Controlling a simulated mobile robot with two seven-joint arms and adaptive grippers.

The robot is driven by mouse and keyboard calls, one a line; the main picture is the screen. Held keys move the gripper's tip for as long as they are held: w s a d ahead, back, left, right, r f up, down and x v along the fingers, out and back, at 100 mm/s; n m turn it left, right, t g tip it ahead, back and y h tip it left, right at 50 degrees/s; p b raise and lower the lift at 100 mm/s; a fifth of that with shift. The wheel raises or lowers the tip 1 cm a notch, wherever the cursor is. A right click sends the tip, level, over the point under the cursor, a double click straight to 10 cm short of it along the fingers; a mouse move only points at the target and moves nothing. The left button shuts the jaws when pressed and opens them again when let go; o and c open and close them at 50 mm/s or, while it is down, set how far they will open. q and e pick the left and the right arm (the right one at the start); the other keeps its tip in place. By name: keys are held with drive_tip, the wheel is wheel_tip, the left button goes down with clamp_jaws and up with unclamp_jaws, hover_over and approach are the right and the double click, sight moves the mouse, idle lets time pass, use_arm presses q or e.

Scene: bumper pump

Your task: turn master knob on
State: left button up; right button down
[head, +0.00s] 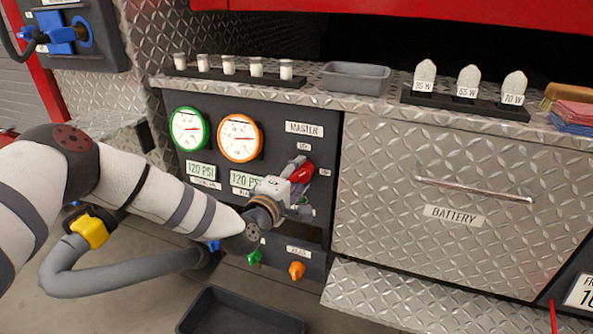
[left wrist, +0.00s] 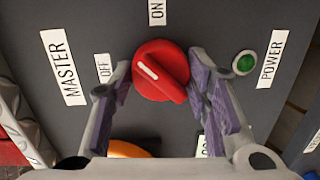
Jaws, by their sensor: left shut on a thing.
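The red master knob (head: 303,173) is on the dark pump panel, under the MASTER label (head: 304,129). In the left wrist view the round knob (left wrist: 162,69) has a raised ridge with a white mark. The mark points up and left, between the OFF label (left wrist: 104,68) and the ON label (left wrist: 157,11), closer to OFF. My left gripper (head: 294,179) is at the knob. Its purple-padded fingers (left wrist: 160,82) are shut on the knob from both sides. The gripper partly hides the knob in the head view. My right gripper is not in view.
A green POWER light (left wrist: 244,64) sits beside the knob. Two gauges, green-rimmed (head: 188,129) and orange-rimmed (head: 240,137), are left of it. Green (head: 254,257) and orange (head: 297,270) knobs sit below. The battery drawer (head: 450,190) is at right, a dark bin (head: 235,312) below.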

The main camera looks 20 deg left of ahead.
use_arm(q)
drive_tip(key=m, duration=0.1)
drive_tip(key=m+p, duration=0.2)
drive_tip(key=m, duration=0.1)
drive_tip(key=shift+d+r+y, duration=0.1)
drive_tip(key=shift+r+y, duration=0.15)
drive_tip(key=shift+y, duration=0.05)
drive_tip(key=shift+m+y+p, duration=0.3)
drive_tip(key=shift+m+p, duration=0.4)
drive_tip(key=shift+m, duration=1.2)
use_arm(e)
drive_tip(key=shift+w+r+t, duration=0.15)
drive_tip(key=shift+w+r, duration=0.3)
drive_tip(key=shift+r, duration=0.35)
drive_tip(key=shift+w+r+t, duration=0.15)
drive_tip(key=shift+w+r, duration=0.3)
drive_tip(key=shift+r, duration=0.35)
use_arm(q)
drive_tip(key=shift+f, duration=0.1)
drive_tip(key=o, duration=1.2)
drive_tip(key=shift+c, duration=0.2)
drive_tip(key=shift+f, duration=0.1)
drive_tip(key=s+r, duration=0.1)
drive_tip(key=s, duration=1.1)
drive_tip(key=shift+a+r, duration=0.2)
